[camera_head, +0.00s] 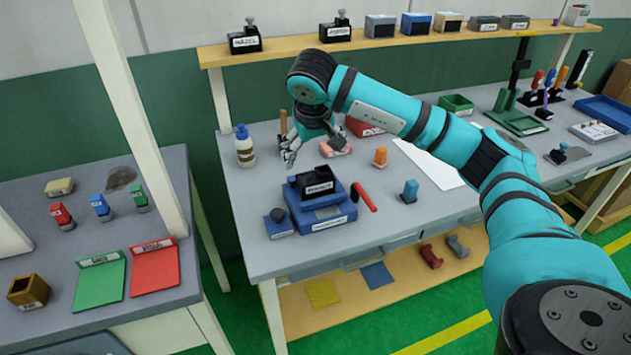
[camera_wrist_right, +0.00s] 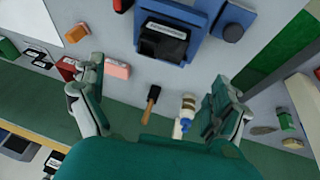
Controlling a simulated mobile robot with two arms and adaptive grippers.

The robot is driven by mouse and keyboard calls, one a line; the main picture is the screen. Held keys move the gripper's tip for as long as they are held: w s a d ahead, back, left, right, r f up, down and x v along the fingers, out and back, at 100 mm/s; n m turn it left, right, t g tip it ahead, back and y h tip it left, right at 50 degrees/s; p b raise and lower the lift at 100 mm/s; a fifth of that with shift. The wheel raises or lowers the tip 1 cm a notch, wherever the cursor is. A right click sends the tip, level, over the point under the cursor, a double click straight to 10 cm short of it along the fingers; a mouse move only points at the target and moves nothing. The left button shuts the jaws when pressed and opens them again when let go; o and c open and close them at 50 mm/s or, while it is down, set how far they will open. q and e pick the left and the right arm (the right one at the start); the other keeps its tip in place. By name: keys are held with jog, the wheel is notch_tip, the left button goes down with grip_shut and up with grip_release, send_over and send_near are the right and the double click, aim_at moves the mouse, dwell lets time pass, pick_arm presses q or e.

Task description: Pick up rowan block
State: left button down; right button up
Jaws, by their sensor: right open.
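No label clearly reads "rowan", so I cannot tell which block is meant. A black block (camera_head: 318,184) with a white label, too small to read, sits in a blue fixture (camera_head: 328,213) on the middle table; the block also shows in the wrist view (camera_wrist_right: 160,46). Two similar labelled black blocks stand on the shelf, one at left (camera_head: 244,41) apparently reading HAZEL, and one further right (camera_head: 336,32). My right gripper (camera_head: 289,154) is open and empty, behind the blue fixture, near the white bottle; its spread fingers show in the wrist view (camera_wrist_right: 158,92). My left gripper is not in view.
A white bottle (camera_head: 244,148), a pink block (camera_head: 334,148), an orange block (camera_head: 380,157) and a red-handled tool (camera_head: 363,197) surround the fixture. A wooden-handled tool (camera_wrist_right: 151,103) lies between my fingers' sides in the wrist view. The shelf (camera_head: 285,51) runs above the table's back.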

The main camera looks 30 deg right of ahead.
aim_at(315, 177)
jog(key=p+x, duration=0.1)
jog(key=x, duration=0.6)
jog(key=shift+w+f, duration=0.1)
jog(key=shift+f, duration=0.25)
jog(key=p+x, duration=0.2)
jog(key=x, duration=0.2)
jog(key=shift+f, duration=0.15)
jog(key=shift+w+d+f, duration=0.1)
jog(key=shift+w+f, duration=0.15)
jog(key=shift+f, duration=0.2)
jog(key=c, duration=1.1)
